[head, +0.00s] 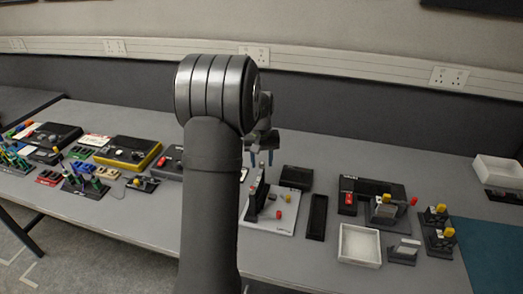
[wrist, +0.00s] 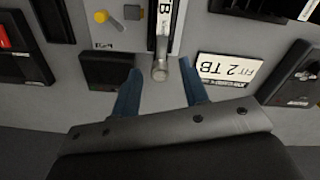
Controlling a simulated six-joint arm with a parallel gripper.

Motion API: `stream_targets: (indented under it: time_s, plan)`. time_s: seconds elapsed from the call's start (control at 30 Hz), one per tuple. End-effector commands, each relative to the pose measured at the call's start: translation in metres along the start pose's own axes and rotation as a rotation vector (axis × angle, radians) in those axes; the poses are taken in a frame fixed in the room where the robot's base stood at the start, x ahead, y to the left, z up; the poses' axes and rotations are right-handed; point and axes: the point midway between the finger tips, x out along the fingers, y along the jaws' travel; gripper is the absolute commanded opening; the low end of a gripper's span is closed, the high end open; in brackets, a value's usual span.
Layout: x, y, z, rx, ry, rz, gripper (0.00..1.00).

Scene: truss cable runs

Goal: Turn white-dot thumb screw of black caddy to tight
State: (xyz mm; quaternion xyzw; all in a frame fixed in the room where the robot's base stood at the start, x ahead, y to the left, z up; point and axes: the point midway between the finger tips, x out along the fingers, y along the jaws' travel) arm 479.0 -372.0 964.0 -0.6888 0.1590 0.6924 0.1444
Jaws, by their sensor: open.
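The black caddy (head: 256,196) stands upright on a pale plate (head: 284,222) in the head view. A round grey metal end (wrist: 159,73), perhaps a thumb screw, shows at the caddy's near end. No white dot can be made out. My gripper (head: 261,158) is open, blue fingers pointing down above the caddy. In the wrist view my gripper (wrist: 160,69) has its fingers either side of the metal end, apart from it; the height gap is unclear.
A yellow knob (wrist: 101,16) sits on the plate beside the caddy. A black box (head: 297,177) is behind the plate and a black tray (head: 317,217) right of it. A card reading "FIT 2 TB" (wrist: 228,69) lies nearby. A white tray (head: 360,246) stands further right.

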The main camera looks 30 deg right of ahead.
Motion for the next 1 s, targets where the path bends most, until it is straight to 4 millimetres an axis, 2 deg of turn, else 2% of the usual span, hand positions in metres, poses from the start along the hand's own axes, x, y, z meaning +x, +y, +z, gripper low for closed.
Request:
stream_targets:
  time_s: [0.17,0.5,0.7,0.83,1.0]
  plan:
    - [-0.024,0.0,-0.001,0.0,0.004,0.001,0.41]
    - [-0.107,0.0,-0.001,0.0,0.006,0.001,0.41]
    - [-0.148,0.0,0.0,0.0,0.004,0.001,0.41]
    - [-0.164,0.0,0.0,0.0,0.003,0.001,0.41]
    - [-0.172,0.0,0.0,0.0,0.001,0.0,0.41]
